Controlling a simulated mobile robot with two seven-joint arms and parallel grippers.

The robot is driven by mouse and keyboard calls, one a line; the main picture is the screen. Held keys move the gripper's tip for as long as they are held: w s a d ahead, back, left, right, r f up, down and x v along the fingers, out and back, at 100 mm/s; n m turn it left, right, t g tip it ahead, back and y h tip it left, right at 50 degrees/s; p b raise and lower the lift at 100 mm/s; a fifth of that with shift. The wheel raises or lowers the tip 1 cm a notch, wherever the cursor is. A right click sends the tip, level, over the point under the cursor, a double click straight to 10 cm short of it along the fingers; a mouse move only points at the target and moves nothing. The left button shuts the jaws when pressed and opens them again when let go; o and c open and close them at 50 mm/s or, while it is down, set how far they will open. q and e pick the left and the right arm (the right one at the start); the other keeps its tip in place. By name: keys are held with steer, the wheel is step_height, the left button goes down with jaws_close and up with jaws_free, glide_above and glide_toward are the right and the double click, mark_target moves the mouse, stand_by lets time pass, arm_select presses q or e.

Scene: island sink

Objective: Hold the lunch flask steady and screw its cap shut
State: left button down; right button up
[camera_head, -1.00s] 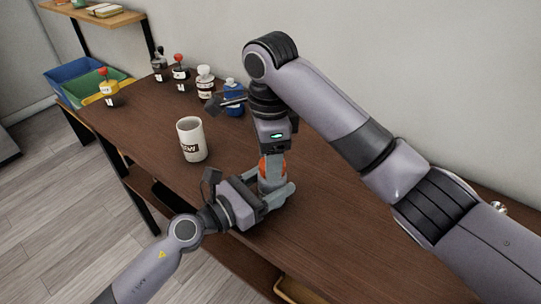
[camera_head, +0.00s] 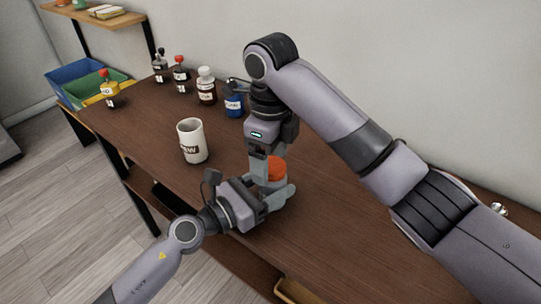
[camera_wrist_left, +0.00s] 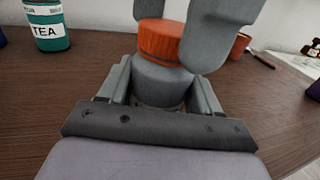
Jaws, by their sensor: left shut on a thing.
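The lunch flask has a grey body (camera_wrist_left: 160,85) and an orange cap (camera_head: 276,170); the cap also shows in the left wrist view (camera_wrist_left: 160,40), sitting on top of the body. The flask is upright near the table's front edge. My left gripper (camera_head: 276,200) is shut on the flask's body from the side. My right gripper (camera_head: 265,165) points down from above, with its fingers at the cap. In the left wrist view one finger (camera_wrist_left: 215,35) overlaps the cap's right side and the other is behind its top. Whether they touch the cap is unclear.
A white mug (camera_head: 192,141) stands left of the flask. A blue jar (camera_head: 233,101) and several labelled bottles stand along the table's back. A teal tea jar (camera_wrist_left: 47,27) shows in the left wrist view.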

arm_select(q)
steer(key=shift+f, duration=0.1)
arm_select(e)
steer(key=shift+r, duration=2.25)
steer(key=shift+c, duration=0.3)
